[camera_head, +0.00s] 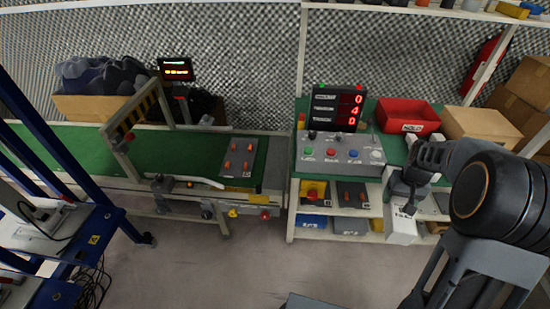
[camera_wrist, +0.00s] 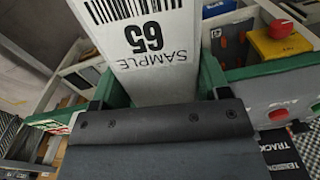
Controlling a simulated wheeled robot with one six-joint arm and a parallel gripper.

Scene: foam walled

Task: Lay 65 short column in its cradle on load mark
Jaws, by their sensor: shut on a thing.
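A white column with a barcode and the label "SAMPLE 65" (camera_wrist: 150,62) fills the upper middle of the wrist view. In the head view the white column (camera_head: 401,229) hangs below my gripper (camera_head: 408,203), in front of the shelves at the right. My gripper is shut on it; the fingertips are hard to make out. A grey plate with several orange pieces (camera_head: 237,158), which looks like the cradle, lies on the green belt (camera_head: 190,146) left of my gripper. I cannot make out a load mark clearly.
A control bench with coloured buttons (camera_head: 338,153) and a red display (camera_head: 337,108) stands beside my gripper. A red bin (camera_head: 407,115) and a cardboard box (camera_head: 481,125) are behind. A slanted frame (camera_head: 143,107) spans the belt. A blue rack (camera_head: 75,220) stands left. The floor in front is clear.

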